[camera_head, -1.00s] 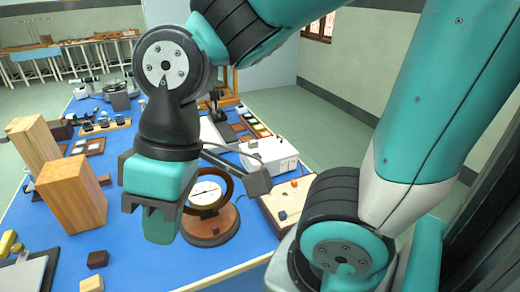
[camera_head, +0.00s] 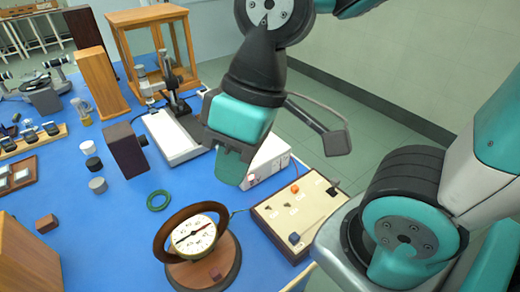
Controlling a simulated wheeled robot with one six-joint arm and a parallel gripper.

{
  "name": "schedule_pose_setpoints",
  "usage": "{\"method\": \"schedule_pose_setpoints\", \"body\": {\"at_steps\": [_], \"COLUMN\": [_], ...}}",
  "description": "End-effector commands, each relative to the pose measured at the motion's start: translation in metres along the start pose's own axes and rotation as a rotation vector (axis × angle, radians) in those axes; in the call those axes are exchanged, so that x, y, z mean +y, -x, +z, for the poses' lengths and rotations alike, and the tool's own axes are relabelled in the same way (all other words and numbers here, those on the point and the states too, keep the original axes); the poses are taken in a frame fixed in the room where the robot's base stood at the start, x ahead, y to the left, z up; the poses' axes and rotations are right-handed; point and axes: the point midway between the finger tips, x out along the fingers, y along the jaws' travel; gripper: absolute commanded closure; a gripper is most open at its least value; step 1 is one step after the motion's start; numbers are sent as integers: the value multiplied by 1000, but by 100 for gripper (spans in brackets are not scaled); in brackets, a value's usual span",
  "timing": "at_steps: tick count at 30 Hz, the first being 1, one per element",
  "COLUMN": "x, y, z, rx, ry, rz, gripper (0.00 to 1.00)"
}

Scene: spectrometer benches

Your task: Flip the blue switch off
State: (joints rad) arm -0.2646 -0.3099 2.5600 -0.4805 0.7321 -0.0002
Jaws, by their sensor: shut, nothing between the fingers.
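A cream panel in a wooden frame (camera_head: 318,211) lies at the right edge of the blue table. It carries an orange knob (camera_head: 295,188), a small dark slate-coloured block (camera_head: 294,238) near its front, and a black part (camera_head: 332,191) at its right end. I cannot make out a clearly blue switch or its position. My gripper (camera_head: 232,168) is shut and empty, pointing down, up and to the left of the panel in the picture. It hides part of a white box (camera_head: 270,163) with a small red part on its front.
A round dial instrument in a wooden ring (camera_head: 195,235) stands left of the panel. A green ring (camera_head: 158,200), a dark block (camera_head: 125,150), a white-based instrument (camera_head: 175,135) and a wooden frame (camera_head: 188,45) stand further left and back. Bare floor lies beyond the table's right edge.

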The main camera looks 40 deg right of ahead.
Motion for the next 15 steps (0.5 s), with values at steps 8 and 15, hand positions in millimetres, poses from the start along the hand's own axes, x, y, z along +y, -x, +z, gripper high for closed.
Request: {"method": "schedule_pose_setpoints", "body": {"at_steps": [8, 15], "x": [0, 19], "y": [0, 0], "z": [0, -28], "rx": [0, 32], "ry": [1, -57], "rz": [0, -15], "gripper": [100, 100]}}
